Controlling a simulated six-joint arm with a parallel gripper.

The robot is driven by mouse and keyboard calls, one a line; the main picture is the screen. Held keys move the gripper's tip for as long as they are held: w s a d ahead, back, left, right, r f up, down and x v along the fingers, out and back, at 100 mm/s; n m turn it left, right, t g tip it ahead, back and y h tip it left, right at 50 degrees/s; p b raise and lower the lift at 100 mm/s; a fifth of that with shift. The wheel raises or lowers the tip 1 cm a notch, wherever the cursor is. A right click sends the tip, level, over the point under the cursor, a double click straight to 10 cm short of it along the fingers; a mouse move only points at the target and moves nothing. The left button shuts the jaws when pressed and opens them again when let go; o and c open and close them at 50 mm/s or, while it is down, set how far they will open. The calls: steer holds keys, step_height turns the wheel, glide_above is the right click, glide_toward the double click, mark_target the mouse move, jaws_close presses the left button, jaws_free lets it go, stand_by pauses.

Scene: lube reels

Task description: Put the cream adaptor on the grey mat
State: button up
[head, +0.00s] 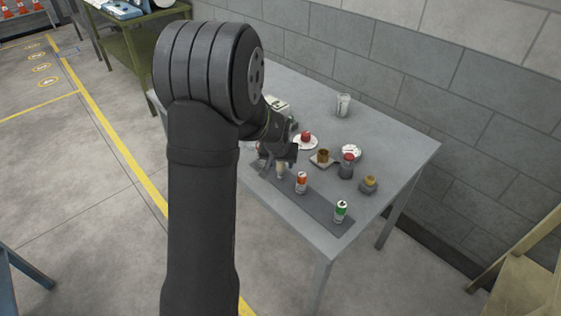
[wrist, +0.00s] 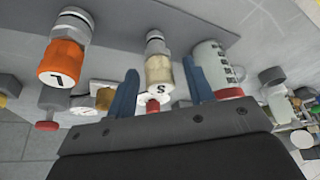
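The cream adaptor (wrist: 158,75) has a metal end and a pale face marked with a dark character. In the wrist view it lies between the two blue fingers of my gripper (wrist: 160,85), with a gap on each side, so the gripper looks open around it. Its metal end appears to rest on the grey mat (wrist: 205,14). In the head view the cream adaptor (head: 281,173) shows just below my gripper (head: 277,160), partly hidden by it. The grey mat (head: 318,216) is a dark strip along the table's front edge.
An orange adaptor (head: 301,182) and a green-banded one (head: 341,211) stand on the mat. A white cylinder (wrist: 213,65) is close to one finger.

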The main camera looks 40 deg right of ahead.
steer(key=shift+r, duration=0.25)
steer(key=v, duration=1.1)
steer(key=shift+a+r, duration=0.15)
steer(key=shift+r, duration=0.25)
steer(key=shift+s+f, duration=0.1)
steer(key=x, duration=1.2)
steer(key=shift+f, duration=0.15)
steer(key=shift+r, duration=0.2)
